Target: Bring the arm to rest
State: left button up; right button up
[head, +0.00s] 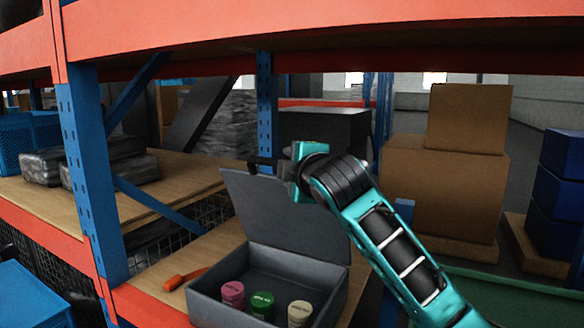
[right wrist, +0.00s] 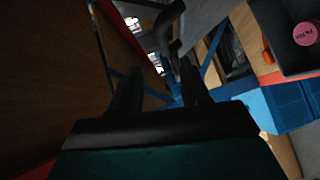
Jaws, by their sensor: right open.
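My right arm comes in from the lower right of the head view, and its right gripper (head: 264,165) is held up at the raised lid of a grey box (head: 205,308), pointing left. In the right wrist view the two dark fingers of this gripper (right wrist: 158,82) stand apart with nothing visible between them. The grey box sits open on the wooden shelf (head: 150,308). Inside it stand a pink can (head: 232,294), a green can (head: 262,305) and a cream can (head: 299,313). Whether the gripper touches the lid is unclear. My left gripper is not in view.
An orange-handled tool (head: 186,278) lies left of the box. A blue rack post (head: 90,170) stands at left, and an orange beam (head: 300,30) crosses above the arm. Cardboard boxes (head: 445,190) are stacked behind at right. Wrapped dark packs (head: 100,160) lie on the left shelf.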

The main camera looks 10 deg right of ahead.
jog(key=s+d+f+m+g, duration=0.25)
jog(key=s+f, duration=0.25)
jog(key=f, duration=0.4)
jog(key=s+d+f+m+g+h, duration=0.1)
jog(key=s+f+m+g, duration=0.15)
jog(key=s+f, duration=0.45)
jog(key=s+d+f+m+g, duration=0.1)
jog(key=s+d+f+m, duration=0.15)
jog(key=f, duration=0.85)
jog(key=s+d+f+m+g+h, duration=0.1)
jog(key=s+d+f+m+g, duration=0.2)
jog(key=s, duration=0.6)
jog(key=s+d+f+m+g, duration=0.1)
jog(key=s+d+f+m, duration=0.15)
jog(key=s+f, duration=0.45)
jog(key=s+d+f+m+g+h, duration=0.1)
jog(key=s+d+f+m+g, duration=0.2)
jog(key=s, duration=0.8)
jog(key=w+a+f+t+y, duration=0.1)
jog(key=w+a+f+t, duration=0.3)
jog(key=w+f+t, duration=0.3)
jog(key=shift+w+f+t+y, duration=0.3)
jog(key=shift+w+t, duration=0.1)
jog(key=shift+w, duration=0.15)
jog(key=shift+a, duration=0.1)
